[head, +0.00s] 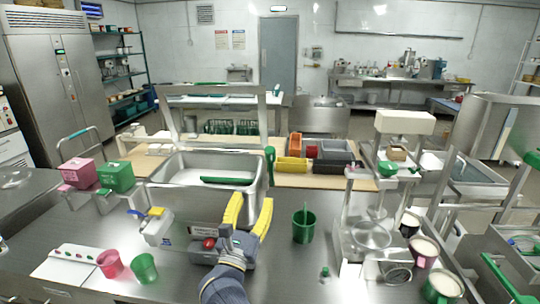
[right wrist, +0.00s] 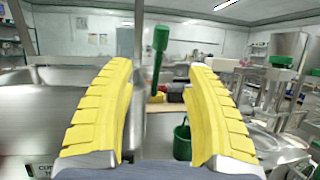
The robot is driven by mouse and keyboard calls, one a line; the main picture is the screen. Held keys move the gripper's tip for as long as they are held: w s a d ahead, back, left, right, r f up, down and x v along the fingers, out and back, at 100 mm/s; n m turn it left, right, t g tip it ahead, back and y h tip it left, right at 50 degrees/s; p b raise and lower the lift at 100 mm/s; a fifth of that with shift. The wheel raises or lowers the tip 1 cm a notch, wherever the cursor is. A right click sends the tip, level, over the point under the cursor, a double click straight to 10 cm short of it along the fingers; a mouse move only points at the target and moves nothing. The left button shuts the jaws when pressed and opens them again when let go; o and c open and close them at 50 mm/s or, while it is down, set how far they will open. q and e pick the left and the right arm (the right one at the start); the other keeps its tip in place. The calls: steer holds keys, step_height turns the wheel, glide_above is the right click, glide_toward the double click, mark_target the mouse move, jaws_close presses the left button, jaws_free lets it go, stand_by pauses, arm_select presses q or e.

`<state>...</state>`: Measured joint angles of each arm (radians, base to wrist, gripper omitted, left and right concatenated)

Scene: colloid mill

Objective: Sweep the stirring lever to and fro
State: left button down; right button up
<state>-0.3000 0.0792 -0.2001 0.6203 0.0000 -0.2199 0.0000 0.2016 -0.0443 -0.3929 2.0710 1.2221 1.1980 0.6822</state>
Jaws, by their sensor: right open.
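The stirring lever (head: 270,160) has a green grip and stands upright at the right side of the steel colloid mill (head: 166,196). In the right wrist view the lever (right wrist: 160,40) shows as a green knob on a thin green shaft. It appears between my yellow fingers, beyond them, with no contact to be seen. My right gripper (head: 250,204) is open and empty, in front of the mill's right end and nearer than the lever. The foot of the lever is hidden. My left gripper is in neither view.
A green cup (head: 304,226) with a stick in it stands right of my right gripper. Pink (head: 110,264) and green (head: 144,268) cups stand at the front left. A press-like steel stand (head: 372,236) is at the right. The bench around the green cup is clear.

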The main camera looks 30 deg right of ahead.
mark_target(269, 158)
steer(key=x, duration=1.7)
steer(key=shift+w+d+r, duration=0.1)
steer(key=shift+d+r, duration=0.05)
steer(key=shift+d, duration=0.05)
jaws_close()
